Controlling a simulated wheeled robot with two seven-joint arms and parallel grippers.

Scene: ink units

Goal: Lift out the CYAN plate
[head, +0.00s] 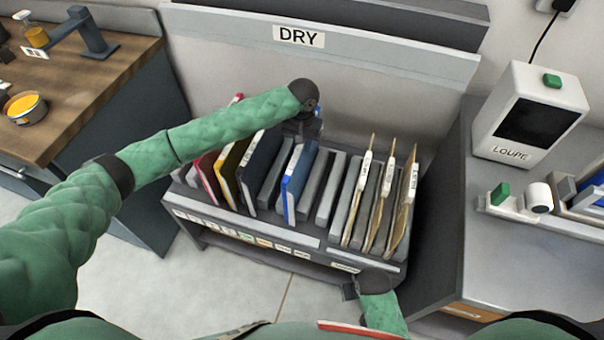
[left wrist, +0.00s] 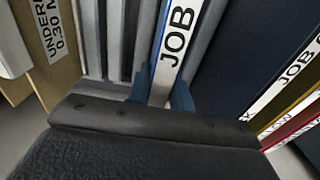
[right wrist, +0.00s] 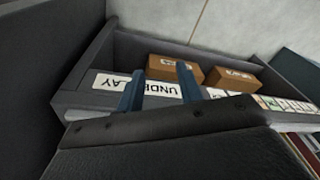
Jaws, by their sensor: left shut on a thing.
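The cyan plate shows as a blue plate (head: 299,180) standing upright in a slot of the rack, its white edge towards me. In the left wrist view its white edge label (left wrist: 177,42) reads JOB; the rest is hidden by my gripper. My left gripper (head: 307,130) is at the plate's top edge, shut on it, one finger on each side. The plate still sits between the rack's dividers. My right gripper (right wrist: 160,80) is open and empty, in front of the rack's lower shelf, by a label reading UNDERLAY.
A dark plate (head: 258,165), a yellow plate (head: 232,168) and a red plate (head: 207,178) stand left of it. Tan folders (head: 381,205) stand at the right end. A wall panel marked DRY (head: 298,36) is behind. A wooden bench is left, a grey counter right.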

